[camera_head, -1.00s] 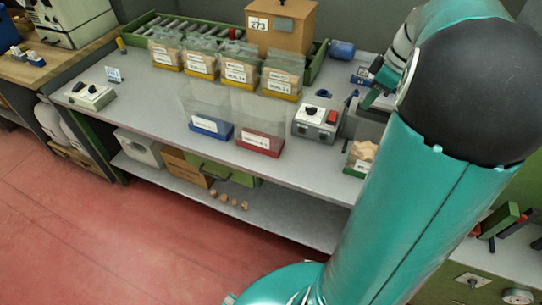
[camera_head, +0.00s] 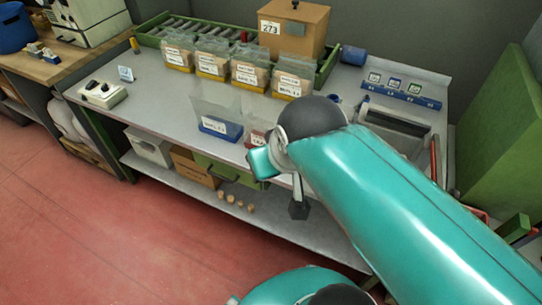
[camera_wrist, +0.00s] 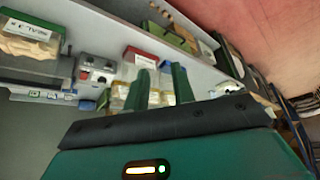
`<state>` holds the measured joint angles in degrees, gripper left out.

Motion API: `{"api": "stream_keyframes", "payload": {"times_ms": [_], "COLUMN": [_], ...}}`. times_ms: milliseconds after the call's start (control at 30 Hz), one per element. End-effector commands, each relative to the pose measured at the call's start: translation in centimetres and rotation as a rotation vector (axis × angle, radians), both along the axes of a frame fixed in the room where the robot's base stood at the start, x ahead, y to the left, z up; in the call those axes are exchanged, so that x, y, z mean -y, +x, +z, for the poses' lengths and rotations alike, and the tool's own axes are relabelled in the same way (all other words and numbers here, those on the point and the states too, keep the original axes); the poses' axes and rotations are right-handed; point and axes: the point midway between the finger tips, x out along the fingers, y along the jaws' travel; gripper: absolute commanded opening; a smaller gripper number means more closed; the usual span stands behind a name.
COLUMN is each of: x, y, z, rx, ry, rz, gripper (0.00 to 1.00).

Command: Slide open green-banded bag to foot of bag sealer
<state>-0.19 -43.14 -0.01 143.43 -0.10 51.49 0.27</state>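The green-banded bag (camera_wrist: 45,40) shows inverted at the upper left of the wrist view, with a white label and pale contents. In the head view my arm hides it. What looks like the bag sealer, a long grey bar unit (camera_head: 400,123), stands at the bench's right end. Part of it shows beside the bag in the wrist view (camera_wrist: 28,76). My gripper (camera_wrist: 161,70) shows two green fingers apart with nothing held between them. It is clear of the green-banded bag, off to its right in the wrist view. In the head view its fingers cannot be made out.
A red-banded bag (camera_wrist: 141,54) and a grey control box (camera_wrist: 95,72) lie near my fingers' line of view. A blue-banded bag (camera_head: 219,128) stands at the bench front, and yellow-banded bags (camera_head: 248,76) behind. A blue rack (camera_head: 402,95) lies behind the sealer.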

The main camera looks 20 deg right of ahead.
Motion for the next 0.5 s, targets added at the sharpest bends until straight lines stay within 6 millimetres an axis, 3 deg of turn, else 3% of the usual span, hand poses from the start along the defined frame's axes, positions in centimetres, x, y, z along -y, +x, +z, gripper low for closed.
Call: {"api": "stream_keyframes", "payload": {"times_ms": [200,333,500], "x": [0.04,0.05,0.06], "y": [0.05,0.06,0.07], "z": [0.04,0.06,0.06], "rx": [-0.001,-0.001,-0.001], "ry": [0.0,0.0,0.0], "rz": [0.0,0.0,0.0], "gripper": [0.25,0.02,0.0]}}
